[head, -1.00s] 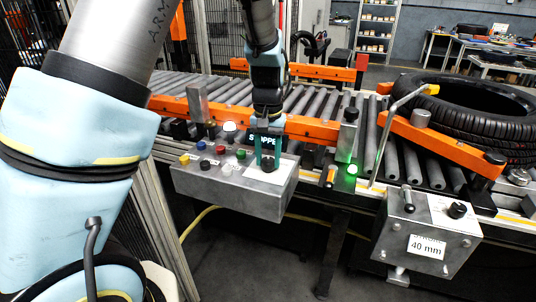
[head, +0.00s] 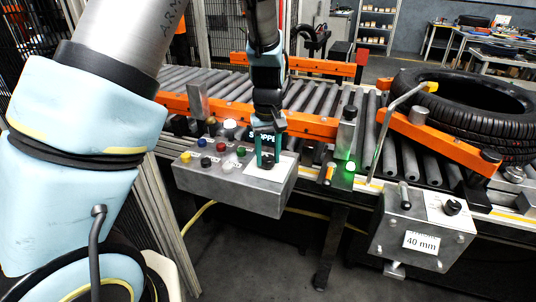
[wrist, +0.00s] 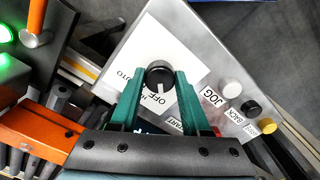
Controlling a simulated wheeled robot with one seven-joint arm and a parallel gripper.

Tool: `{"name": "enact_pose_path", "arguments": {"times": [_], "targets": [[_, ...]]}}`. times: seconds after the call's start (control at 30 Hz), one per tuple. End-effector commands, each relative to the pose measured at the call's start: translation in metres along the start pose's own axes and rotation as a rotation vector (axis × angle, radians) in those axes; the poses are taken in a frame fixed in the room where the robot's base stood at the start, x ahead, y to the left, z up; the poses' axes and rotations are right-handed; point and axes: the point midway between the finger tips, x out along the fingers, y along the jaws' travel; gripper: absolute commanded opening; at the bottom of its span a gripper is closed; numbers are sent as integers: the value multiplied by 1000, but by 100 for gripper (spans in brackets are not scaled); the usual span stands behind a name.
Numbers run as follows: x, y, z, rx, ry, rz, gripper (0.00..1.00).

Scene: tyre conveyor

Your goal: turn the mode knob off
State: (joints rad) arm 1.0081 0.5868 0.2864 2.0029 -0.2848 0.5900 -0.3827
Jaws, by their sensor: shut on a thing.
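The mode knob (wrist: 159,74) is a round black knob on a white label plate on the grey control box (head: 235,190). In the wrist view its white pointer mark faces down the picture, toward the printed word OFF. My gripper (wrist: 161,80) has its two green fingers on either side of the knob, shut on it. In the head view my gripper (head: 268,160) reaches down onto the right part of the box top, and the fingers partly hide the knob (head: 267,162).
Several coloured push buttons (head: 220,147) sit left of the knob. Behind are the roller conveyor (head: 330,115) and its orange rail (head: 312,127). A lit green lamp (head: 350,166), a second box marked 40 mm (head: 420,240) and a tyre (head: 465,105) are to the right.

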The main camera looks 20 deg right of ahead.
Motion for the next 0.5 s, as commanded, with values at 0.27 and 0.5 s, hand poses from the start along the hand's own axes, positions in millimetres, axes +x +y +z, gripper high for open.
{"name": "enact_pose_path", "arguments": {"times": [0.27, 0.5], "targets": [[-1, 1, -1, -2, 2, 2, 0], [0, 0, -1, -1, 1, 1, 74]]}}
